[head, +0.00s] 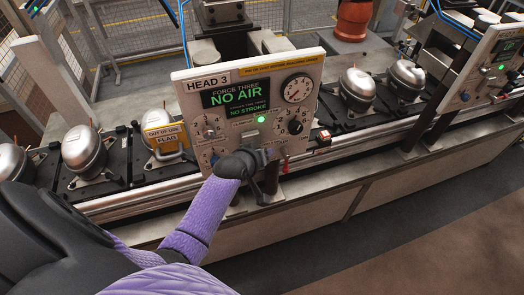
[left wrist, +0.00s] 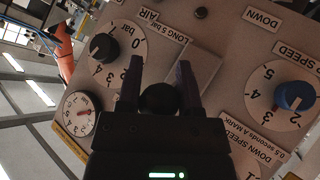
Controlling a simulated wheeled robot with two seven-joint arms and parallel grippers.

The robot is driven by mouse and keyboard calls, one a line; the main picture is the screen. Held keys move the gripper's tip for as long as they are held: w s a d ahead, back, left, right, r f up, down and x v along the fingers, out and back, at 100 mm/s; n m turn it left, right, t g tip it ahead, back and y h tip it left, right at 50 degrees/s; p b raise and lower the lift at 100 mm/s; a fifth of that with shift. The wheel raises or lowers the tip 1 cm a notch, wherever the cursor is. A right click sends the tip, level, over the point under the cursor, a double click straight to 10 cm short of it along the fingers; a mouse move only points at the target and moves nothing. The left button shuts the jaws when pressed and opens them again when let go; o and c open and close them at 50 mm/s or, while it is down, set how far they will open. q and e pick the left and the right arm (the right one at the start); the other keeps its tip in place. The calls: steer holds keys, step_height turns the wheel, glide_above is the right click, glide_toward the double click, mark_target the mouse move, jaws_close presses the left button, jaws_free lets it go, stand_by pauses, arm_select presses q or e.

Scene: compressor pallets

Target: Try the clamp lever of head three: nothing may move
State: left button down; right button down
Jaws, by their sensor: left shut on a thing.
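The head three panel (head: 222,135) is a pale upright board labelled HEAD 3. Its screen (head: 238,97) reads "FORCE THREE", "NO AIR" and "NO STROKE" in green, and a green lamp (head: 262,118) is lit below it. My left gripper (head: 268,157) is at the panel's lower middle. In the left wrist view, my left gripper (left wrist: 161,75) has its fingers on either side of a black ball knob (left wrist: 160,98), the clamp lever's end, and is shut on it. The lever's shaft is hidden behind the gripper. My right gripper is out of view.
A round gauge (head: 296,88) and dial knobs (head: 295,127) surround the lever; a blue knob (left wrist: 294,96) is close by. Silver compressors (head: 84,147) line the conveyor. The floor in front is clear.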

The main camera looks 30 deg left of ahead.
arm_select(q)
steer(key=shift+w+a+r, duration=0.15)
steer(key=shift+r, duration=0.2)
steer(key=shift+c, duration=1.5)
jaws_free()
steer(key=shift+o, duration=0.2)
steer(key=shift+f, duration=0.15)
steer(key=shift+f, duration=0.1)
steer(key=shift+s+r, duration=0.25)
steer(key=shift+s, duration=0.2)
steer(key=p+v, duration=0.1)
steer(key=v, duration=0.8)
steer(key=shift+p, duration=0.35)
